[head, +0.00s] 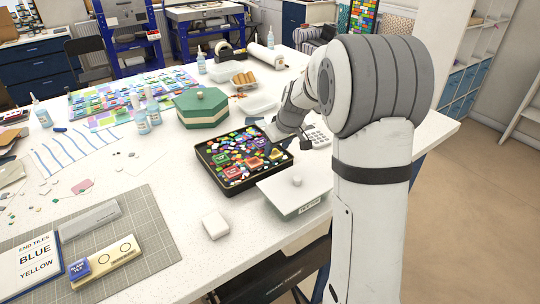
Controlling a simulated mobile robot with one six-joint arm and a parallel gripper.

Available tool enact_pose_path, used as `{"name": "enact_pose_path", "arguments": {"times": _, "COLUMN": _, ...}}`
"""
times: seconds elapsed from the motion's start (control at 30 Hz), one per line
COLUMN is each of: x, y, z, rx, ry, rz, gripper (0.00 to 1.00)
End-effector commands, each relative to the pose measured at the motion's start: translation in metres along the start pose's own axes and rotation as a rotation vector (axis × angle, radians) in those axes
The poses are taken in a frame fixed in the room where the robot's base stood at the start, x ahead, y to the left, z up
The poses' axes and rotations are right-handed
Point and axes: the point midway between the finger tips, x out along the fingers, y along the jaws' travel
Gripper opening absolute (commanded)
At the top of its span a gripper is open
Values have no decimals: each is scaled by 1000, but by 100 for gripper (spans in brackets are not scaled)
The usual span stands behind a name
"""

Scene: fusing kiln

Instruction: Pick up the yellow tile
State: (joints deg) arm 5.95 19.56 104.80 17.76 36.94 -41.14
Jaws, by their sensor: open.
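A black-rimmed tray (228,190) in the middle of the white table is full of small coloured pieces and several larger labelled tiles. Some look red or green. Yellow bits show among them, but the picture is too small to tell which is the yellow tile. My gripper (270,131) is open at the tray's far right corner, low and partly hidden by my arm. A blue tile (79,268) sits on the left end of a pale wooden strip (118,257) with two circles. A card (30,263) beside it reads "END TILES BLUE YELLOW".
A pale lidded box (297,194) stands close to the tray's right side, and a white block (215,224) lies in front. A green lidded box (202,107) stands behind it. Bottles (140,117) stand at the left.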

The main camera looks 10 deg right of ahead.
Motion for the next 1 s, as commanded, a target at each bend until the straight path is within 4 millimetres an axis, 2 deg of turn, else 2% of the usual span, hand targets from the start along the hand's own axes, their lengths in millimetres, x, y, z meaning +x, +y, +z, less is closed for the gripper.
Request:
{"name": "enact_pose_path", "arguments": {"times": 0.17, "x": 22, "y": 0, "z": 0, "rx": 0, "ry": -2, "rz": -1, "gripper": 51}}
{"name": "enact_pose_path", "arguments": {"times": 0.43, "x": 25, "y": 0, "z": 0, "rx": 1, "ry": 0, "rz": 1, "gripper": 51}}
{"name": "enact_pose_path", "arguments": {"times": 0.87, "x": 24, "y": 1, "z": 1, "rx": 2, "ry": 0, "rz": 1, "gripper": 17}}
{"name": "enact_pose_path", "arguments": {"times": 1.0, "x": 24, "y": 1, "z": 1, "rx": 2, "ry": 0, "rz": 1, "gripper": 16}}
